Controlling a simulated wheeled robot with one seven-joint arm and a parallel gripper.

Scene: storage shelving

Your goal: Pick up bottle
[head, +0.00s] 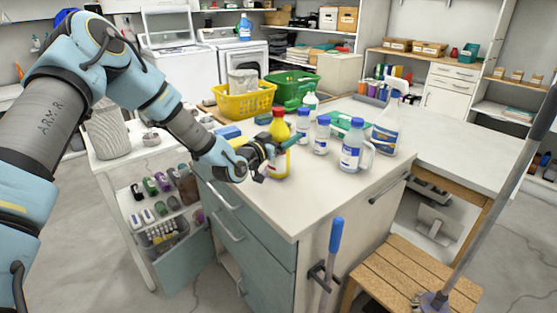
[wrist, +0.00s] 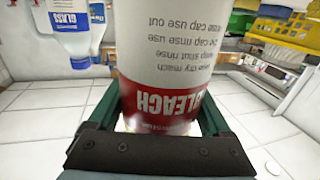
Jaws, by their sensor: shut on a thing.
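The bottle (head: 280,132) is yellow with a red cap and stands upright at the left part of the white counter in the head view. In the wrist view the bottle (wrist: 165,55) fills the middle, showing a white label with a red band reading BLEACH, upside down. My gripper (head: 268,151) reaches it from the left, with its fingers around the body. In the wrist view my gripper (wrist: 160,112) has one dark green finger on each side of the bottle, shut on it. I cannot tell whether its base touches the counter.
Small white-and-blue bottles (head: 322,135), a blue-capped jug (head: 355,146) and a spray bottle (head: 388,122) stand to the right on the counter (head: 300,205). Yellow (head: 246,104) and green (head: 293,88) baskets are behind. The counter's front right is clear.

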